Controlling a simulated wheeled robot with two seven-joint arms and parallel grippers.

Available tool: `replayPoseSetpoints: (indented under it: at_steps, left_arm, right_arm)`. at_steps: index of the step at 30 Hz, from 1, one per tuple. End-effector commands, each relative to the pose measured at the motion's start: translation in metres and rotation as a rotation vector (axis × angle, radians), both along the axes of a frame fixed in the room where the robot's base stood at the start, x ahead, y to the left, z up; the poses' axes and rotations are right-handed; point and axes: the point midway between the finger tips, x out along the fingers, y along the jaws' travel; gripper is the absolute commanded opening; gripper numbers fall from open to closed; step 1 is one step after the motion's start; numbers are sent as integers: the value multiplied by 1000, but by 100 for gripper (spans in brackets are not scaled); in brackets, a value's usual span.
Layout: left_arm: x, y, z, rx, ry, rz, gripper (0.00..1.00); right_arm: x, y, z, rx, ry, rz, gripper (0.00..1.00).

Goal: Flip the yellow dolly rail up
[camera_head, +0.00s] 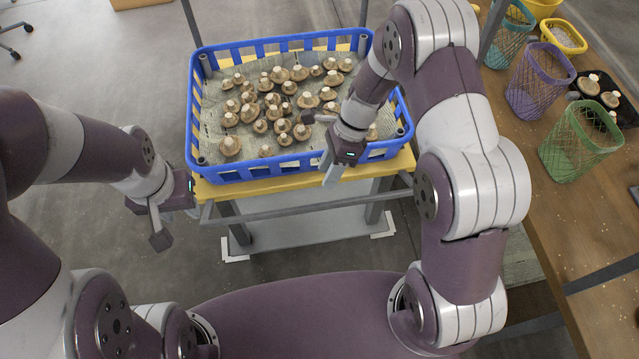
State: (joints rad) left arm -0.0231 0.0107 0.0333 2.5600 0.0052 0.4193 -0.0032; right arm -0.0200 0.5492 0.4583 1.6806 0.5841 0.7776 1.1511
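The dolly (285,187) has a yellow top and grey legs, with a lower grey shelf. A grey rail (300,208) runs along its near side, below the level of the yellow top; no separate yellow rail is clear. My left gripper (147,222) is left of the dolly's near left corner, apart from the rail, with its fingers spread and empty. My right gripper (320,147) is over the near right part of the blue crate, with its fingers spread and nothing seen between them.
A blue crate (262,173) of mushrooms (276,100) stands on the dolly. At right, a wooden table (545,215) holds green (580,142), purple (540,82) and other baskets, and a dark tray of mushrooms. The floor left of the dolly is clear.

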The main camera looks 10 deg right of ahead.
Motion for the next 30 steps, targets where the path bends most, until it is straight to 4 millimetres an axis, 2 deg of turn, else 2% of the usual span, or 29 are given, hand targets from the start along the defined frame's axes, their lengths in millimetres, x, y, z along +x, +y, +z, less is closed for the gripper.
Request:
replayPoseSetpoints:
  at_steps: [1,6,15,16,18,19,23,30]
  left_arm:
    - [0,0,5,0,0,0,39]
    - [0,0,8,0,0,0,39]
    - [0,0,8,0,0,0,39]
    - [0,0,8,0,0,0,32]
    - [0,0,8,0,0,0,9]
    - [0,0,8,0,0,0,0]
    - [0,0,8,0,0,0,0]
    - [0,0,8,0,0,0,0]
  right_arm:
    - [3,-4,13,1,-4,-1,43]
    - [9,-14,34,0,-2,0,43]
    - [9,-16,38,0,0,0,43]
    - [9,-16,37,0,1,0,43]
    - [7,-17,38,-2,-11,26,43]
    - [5,-19,39,-5,-26,58,43]
    - [-10,-32,46,-27,-140,312,43]
    - [-49,-60,76,-85,-376,942,43]
